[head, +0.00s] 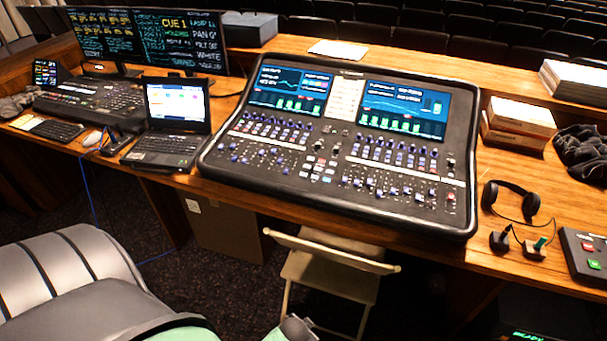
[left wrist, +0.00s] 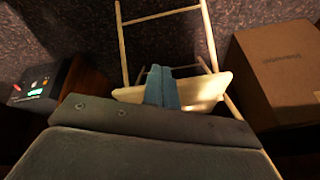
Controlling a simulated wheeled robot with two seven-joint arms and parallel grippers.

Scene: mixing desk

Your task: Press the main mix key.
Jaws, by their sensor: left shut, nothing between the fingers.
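The mixing desk (head: 340,140) is a wide black console with two lit screens on the wooden table, in the middle of the head view. Its centre section holds a cluster of small red, white, green and blue keys (head: 319,166). The labels are too small to read, so I cannot tell which is the main mix key. My left gripper (left wrist: 163,76) shows blue fingertips, shut and empty, in the left wrist view. It is over the floor and folding chair, apart from the desk. In the head view only a part of my left arm's end shows at the bottom edge. My right gripper is not in view.
A folding chair (head: 334,272) stands before the desk, with a cardboard box (left wrist: 275,75) beside it. A laptop (head: 174,120) sits left of the console. Headphones (head: 511,198) and a box with red and green buttons (head: 590,255) lie at right.

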